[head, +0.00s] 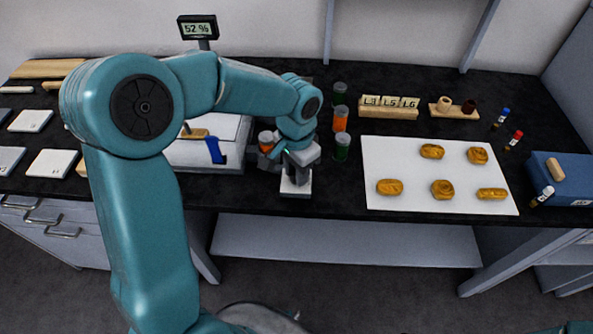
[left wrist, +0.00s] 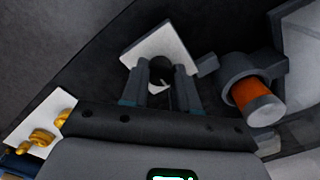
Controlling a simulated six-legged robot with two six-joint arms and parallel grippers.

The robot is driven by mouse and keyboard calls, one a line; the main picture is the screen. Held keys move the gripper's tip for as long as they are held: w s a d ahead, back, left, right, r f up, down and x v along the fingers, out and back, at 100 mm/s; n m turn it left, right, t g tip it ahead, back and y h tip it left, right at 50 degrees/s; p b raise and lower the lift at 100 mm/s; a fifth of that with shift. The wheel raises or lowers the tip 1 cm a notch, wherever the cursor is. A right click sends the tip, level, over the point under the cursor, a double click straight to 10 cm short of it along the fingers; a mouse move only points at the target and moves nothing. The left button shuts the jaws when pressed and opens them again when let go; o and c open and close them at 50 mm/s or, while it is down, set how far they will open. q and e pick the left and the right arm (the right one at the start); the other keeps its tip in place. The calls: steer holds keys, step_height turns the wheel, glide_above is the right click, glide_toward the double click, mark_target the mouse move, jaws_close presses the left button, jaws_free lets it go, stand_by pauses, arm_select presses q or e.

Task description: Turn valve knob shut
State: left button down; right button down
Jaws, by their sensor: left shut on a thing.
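My left gripper (head: 297,170) points down at the front edge of the black bench, over a small white block (head: 295,187). In the left wrist view my left gripper (left wrist: 159,83) has its two fingers closed on a dark round knob (left wrist: 161,66), which I take to be the valve knob. A white square plate (left wrist: 150,43) lies behind the knob, and a small pale mark shows between the fingers. In the head view the gripper hides the knob. How far the knob is turned cannot be told. My right gripper is not in view.
An orange cylinder (left wrist: 250,94) in a grey holder stands close beside the gripper. Orange and green vials (head: 341,118) stand just right of my arm. A white board (head: 410,190) with several golden pieces lies further right. A display (head: 197,29) reads 52 %.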

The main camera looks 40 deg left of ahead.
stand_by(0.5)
arm_select(q)
steer(key=c, duration=0.8)
jaws_free()
steer(key=shift+c, duration=0.2)
step_height(320, 180, up, 16)
steer(key=p, duration=0.1)
steer(key=shift+r, duration=0.15)
steer(key=shift+s, duration=0.1)
